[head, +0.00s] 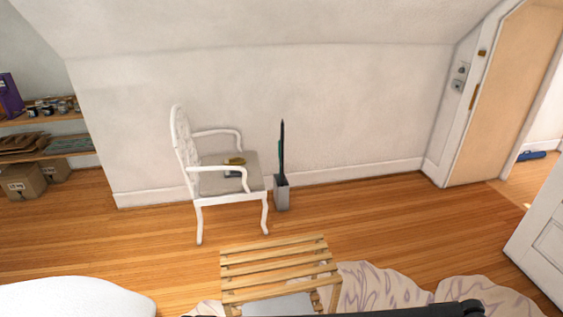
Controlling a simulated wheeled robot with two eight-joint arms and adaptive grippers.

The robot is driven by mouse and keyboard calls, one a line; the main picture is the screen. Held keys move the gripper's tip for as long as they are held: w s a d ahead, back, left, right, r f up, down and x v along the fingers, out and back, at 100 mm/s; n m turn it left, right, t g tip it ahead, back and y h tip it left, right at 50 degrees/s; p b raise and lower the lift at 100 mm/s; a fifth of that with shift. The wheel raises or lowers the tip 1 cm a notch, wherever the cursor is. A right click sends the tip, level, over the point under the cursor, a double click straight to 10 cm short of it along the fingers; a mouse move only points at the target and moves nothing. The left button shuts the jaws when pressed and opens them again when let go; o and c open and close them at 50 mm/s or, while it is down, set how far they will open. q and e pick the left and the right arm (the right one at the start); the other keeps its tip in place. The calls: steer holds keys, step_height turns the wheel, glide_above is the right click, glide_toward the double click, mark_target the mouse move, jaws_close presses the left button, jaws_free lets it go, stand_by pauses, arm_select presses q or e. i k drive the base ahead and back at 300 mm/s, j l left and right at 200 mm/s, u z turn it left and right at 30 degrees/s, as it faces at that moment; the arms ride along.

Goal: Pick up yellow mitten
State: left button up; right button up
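A small yellow object (235,161), possibly the yellow mitten, lies on the grey seat of a white armchair (200,191) against the back wall. It is too small to make out its shape. A dark blue item (233,174) lies on the seat just in front of it, partly behind the chair's armrest. Neither of my grippers is in view.
A slatted wooden bench (275,263) stands in front of the chair, near a patterned rug (375,285). A grey bin (282,194) holding tall dark items stands right of the chair. Shelves (45,156) are at left. Wooden floor (385,230) is clear toward the door.

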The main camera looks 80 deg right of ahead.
mark_target(237, 161)
steer(key=z, duration=2.3)
steer(key=l+z, duration=0.1)
steer(key=i+l, duration=0.1)
steer(key=l, duration=0.4)
steer(key=i+l, duration=0.1)
steer(key=l, duration=0.95)
steer(key=i+l, duration=0.15)
steer(key=l, duration=0.35)
steer(key=i+l, duration=0.1)
steer(key=l, duration=0.4)
steer(key=i+l, duration=0.1)
steer(key=l, duration=0.4)
steer(key=i+l, duration=0.1)
steer(key=l, duration=0.4)
steer(key=i+l, duration=0.1)
steer(key=l, duration=0.4)
steer(key=i+l, duration=0.3)
steer(key=i, duration=0.15)
steer(key=i+l, duration=0.25)
steer(key=i, duration=1.6)
steer(key=i+j, duration=0.7)
steer(key=i, duration=0.15)
steer(key=j, duration=0.6)
steer(key=i+j, duration=0.1)
steer(key=j, duration=0.55)
